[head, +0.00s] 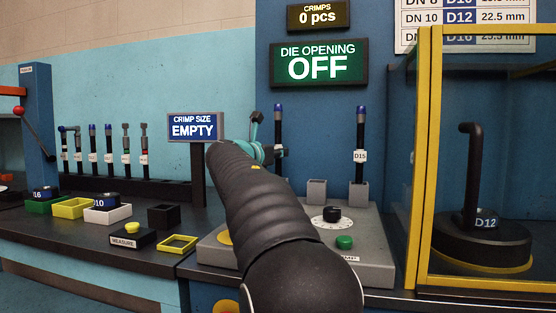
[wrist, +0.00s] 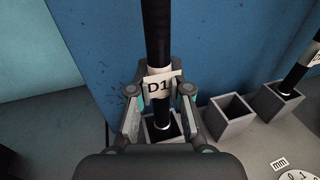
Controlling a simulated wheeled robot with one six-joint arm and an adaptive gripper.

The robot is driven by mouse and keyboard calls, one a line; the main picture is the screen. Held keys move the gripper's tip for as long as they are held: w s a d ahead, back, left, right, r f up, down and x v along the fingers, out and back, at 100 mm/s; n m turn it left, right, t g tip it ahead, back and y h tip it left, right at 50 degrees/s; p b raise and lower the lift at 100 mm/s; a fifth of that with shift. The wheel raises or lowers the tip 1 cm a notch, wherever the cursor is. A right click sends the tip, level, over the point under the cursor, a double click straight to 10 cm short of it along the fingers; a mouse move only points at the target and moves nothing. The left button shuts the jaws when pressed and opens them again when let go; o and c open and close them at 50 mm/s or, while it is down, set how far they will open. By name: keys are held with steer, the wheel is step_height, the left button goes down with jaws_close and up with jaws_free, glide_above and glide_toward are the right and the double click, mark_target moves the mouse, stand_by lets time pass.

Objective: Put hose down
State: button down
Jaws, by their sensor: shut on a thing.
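My gripper (wrist: 162,92) is shut on a black hose (wrist: 157,35) with a white tag, partly hidden, that reads "D1". The hose stands upright. Its lower end is at the leftmost grey square holder (wrist: 153,136); whether it rests on the bottom I cannot tell. In the head view this hose (head: 278,125) has a blue top, and my arm hides its lower part and most of my gripper (head: 268,152).
Right of it are an empty grey holder (wrist: 231,116) and one with a hose tagged D15 (head: 361,135). A dial (head: 332,214) and green button (head: 344,242) sit in front. A yellow-framed cage (head: 430,150) stands at right. Several hoses (head: 108,145) stand at left.

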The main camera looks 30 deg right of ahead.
steer(key=shift+f, duration=0.35)
steer(key=c, duration=1.1)
jaws_free()
steer(key=shift+r, duration=0.2)
steer(key=v, duration=1.2)
steer(key=shift+f+b, duration=0.1)
steer(key=shift+b, duration=0.3)
